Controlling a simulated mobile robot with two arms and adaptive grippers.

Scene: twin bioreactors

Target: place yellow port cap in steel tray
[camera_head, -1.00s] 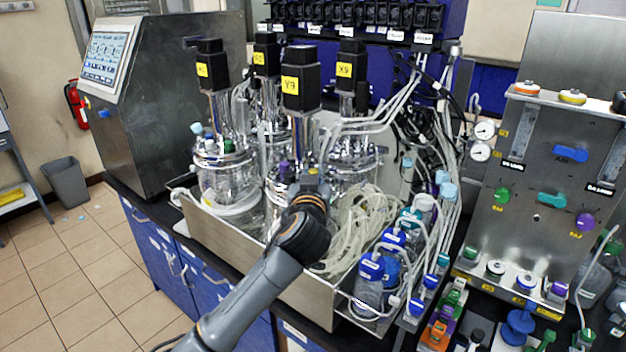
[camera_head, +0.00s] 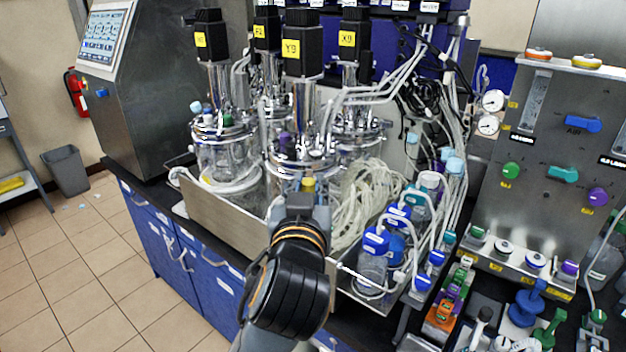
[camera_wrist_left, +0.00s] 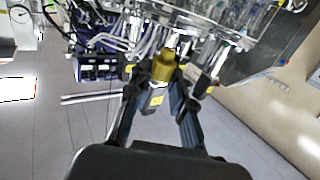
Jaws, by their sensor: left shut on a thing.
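The yellow port cap (camera_head: 308,184) is a small yellow piece at the tip of my left gripper (camera_head: 307,194). In the left wrist view the cap (camera_wrist_left: 164,66) sits between the two fingertips of the gripper (camera_wrist_left: 162,76), which is shut on it. The gripper and cap appear in front of the near glass reactor (camera_head: 300,155), below its metal head; the exact gap to it cannot be told. The steel tray (camera_head: 225,228) is the long, low-walled tray under the reactors. My arm hides part of its front wall. My right gripper is not in view.
Coiled clear tubing (camera_head: 365,200) and blue-capped bottles (camera_head: 375,243) stand right of the gripper. Several black motor heads, such as one labelled Y9 (camera_head: 303,45), rise above the reactors. A valve panel (camera_head: 560,150) stands at the right.

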